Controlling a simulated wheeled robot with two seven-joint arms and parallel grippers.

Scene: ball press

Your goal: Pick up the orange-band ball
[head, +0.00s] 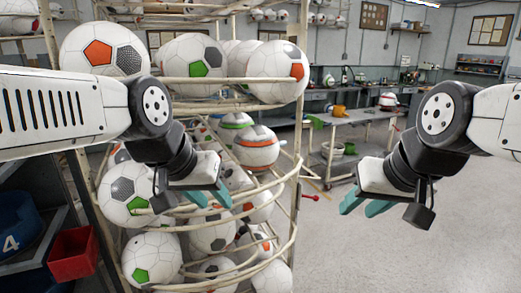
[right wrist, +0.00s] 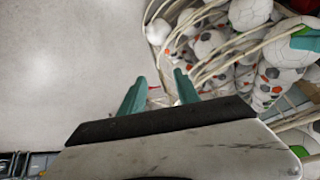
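The orange-band ball (head: 256,147) is white with an orange band. It sits among other balls on the middle level of the wire rack in the head view. My left gripper (head: 212,198) is in front of the rack, below and left of this ball in the picture. Its teal fingertips look apart, with nothing seen between them. My right gripper (head: 361,208) is to the right of the rack over the floor. Its two fingers are apart and empty in the right wrist view (right wrist: 160,92). I cannot pick out the orange-band ball in the right wrist view.
The wire rack (head: 298,120) holds many balls on several levels; a green-band ball (head: 236,121) lies just behind the orange-band ball. A red bin (head: 73,254) and a dark shelf with a blue bin (head: 18,226) stand at left. The floor (head: 400,262) at right is clear.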

